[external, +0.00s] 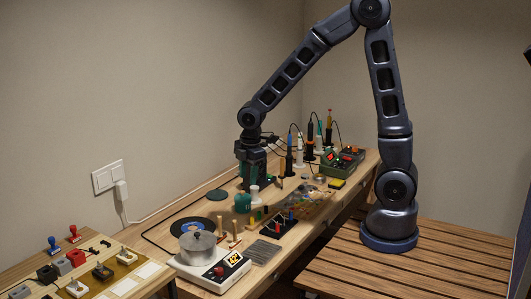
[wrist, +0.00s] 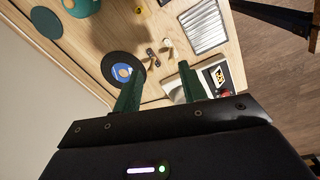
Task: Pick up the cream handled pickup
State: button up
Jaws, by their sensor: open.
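On the lower left table in the external view, a small piece with a pale cream top (external: 126,257) sits on a tan mat. A second pale-topped piece (external: 76,288) is near the front edge. Either could be the cream handled pickup; I cannot tell which. My gripper (external: 258,183) is over the middle of the long bench, far to the right of and behind both pieces. In the wrist view, its green fingers (wrist: 160,92) are spread apart with nothing between them.
A scale (external: 212,268) with a metal pot (external: 198,246) stands at the bench's near end, between my gripper and the left table. A black disc with a blue centre (wrist: 122,71) and wooden pegs (external: 230,232) are nearby. Soldering tools (external: 310,138) stand behind my gripper.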

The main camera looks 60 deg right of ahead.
aim_at(235, 226)
jog(key=shift+w+a+f+n+g, duration=0.15)
jog(key=shift+w+a+f+n, duration=0.45)
jog(key=shift+f, duration=2.05)
jog(key=shift+w+a+f+n+g, duration=0.2)
jog(key=shift+a+f+n, duration=0.75)
jog(key=shift+f, duration=1.75)
jog(key=shift+w+a+f+n+g, duration=0.15)
jog(key=shift+w+a+f+n, duration=0.2)
jog(key=shift+a+f, duration=1.55)
jog(key=shift+s+d+f, duration=0.1)
jog(key=shift+d+f, duration=0.05)
jog(key=shift+f, duration=0.95)
jog(key=shift+s+d+f, duration=0.1)
jog(key=shift+d+f, duration=0.05)
jog(key=shift+f, duration=0.95)
jog(key=shift+d+f, duration=0.15)
jog(key=shift+f, duration=0.95)
grip_shut()
